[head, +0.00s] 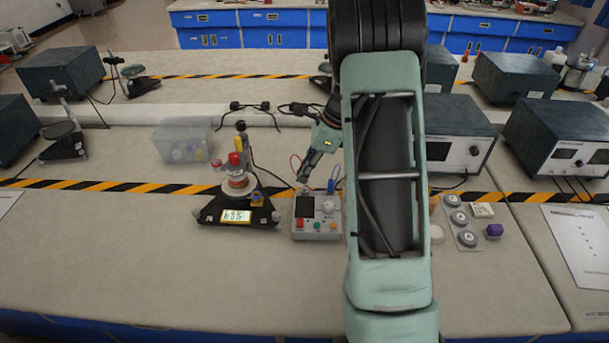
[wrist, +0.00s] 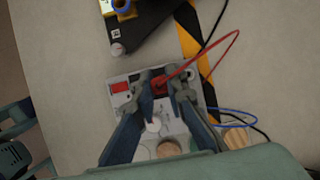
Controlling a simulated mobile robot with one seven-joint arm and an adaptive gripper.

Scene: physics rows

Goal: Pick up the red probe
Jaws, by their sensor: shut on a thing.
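The red probe (wrist: 159,84) shows in the wrist view as a small red plug with a red lead looping to the upper right. My gripper (wrist: 162,86) has a finger on either side of it and is shut on it. The probe is over the grey meter box (wrist: 117,75); I cannot tell whether it is still seated in the box. In the head view my gripper (head: 302,178) is at the box's back left, above the box (head: 318,229). The probe's body is mostly hidden there by the fingers.
A blue lead (head: 333,181) rises beside my gripper. A black stand with a red-topped coil (head: 236,182) stands left of the box. Discs and a purple knob (head: 493,231) lie to the right. The bench front is clear.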

